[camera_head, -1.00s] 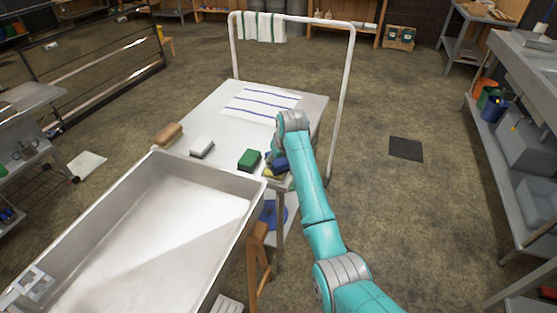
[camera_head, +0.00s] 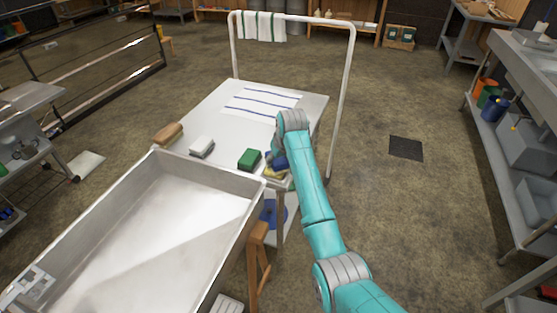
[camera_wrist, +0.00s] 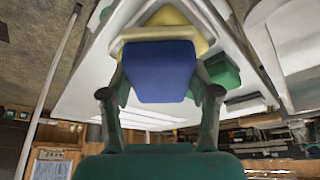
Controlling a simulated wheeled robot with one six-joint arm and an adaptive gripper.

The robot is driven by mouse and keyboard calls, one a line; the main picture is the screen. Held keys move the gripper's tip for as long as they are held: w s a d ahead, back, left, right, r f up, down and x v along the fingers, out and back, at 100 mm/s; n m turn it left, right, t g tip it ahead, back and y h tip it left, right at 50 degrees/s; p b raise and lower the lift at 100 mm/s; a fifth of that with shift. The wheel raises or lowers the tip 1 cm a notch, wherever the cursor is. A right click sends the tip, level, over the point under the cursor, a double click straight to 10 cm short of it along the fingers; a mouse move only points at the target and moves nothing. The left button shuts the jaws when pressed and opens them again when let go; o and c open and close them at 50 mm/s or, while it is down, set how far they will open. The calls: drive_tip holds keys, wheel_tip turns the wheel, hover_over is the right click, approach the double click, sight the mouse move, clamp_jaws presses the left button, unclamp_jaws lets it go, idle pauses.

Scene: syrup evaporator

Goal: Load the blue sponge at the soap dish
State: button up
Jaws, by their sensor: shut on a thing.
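The blue sponge (camera_wrist: 160,72) is held between the two fingers of my gripper (camera_wrist: 163,78) in the wrist view. In the head view the blue sponge (camera_head: 279,163) shows beside my arm near the front right corner of the white table. A yellow thing (camera_head: 275,174) lies there right by the sponge, partly hidden. In the wrist view the yellow thing (camera_wrist: 166,17) shows behind the sponge, with a pale edge. I cannot tell whether it is the soap dish, nor whether the sponge touches it.
A green sponge (camera_head: 249,159), a white sponge (camera_head: 202,147) and a brown block (camera_head: 168,134) stand in a row along the white table (camera_head: 212,107). A striped cloth (camera_head: 262,101) lies behind. A large metal pan (camera_head: 150,225) is at the front left. A white rail frame (camera_head: 343,100) rises behind.

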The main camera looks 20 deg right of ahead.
drive_tip(key=shift+r, duration=3.45)
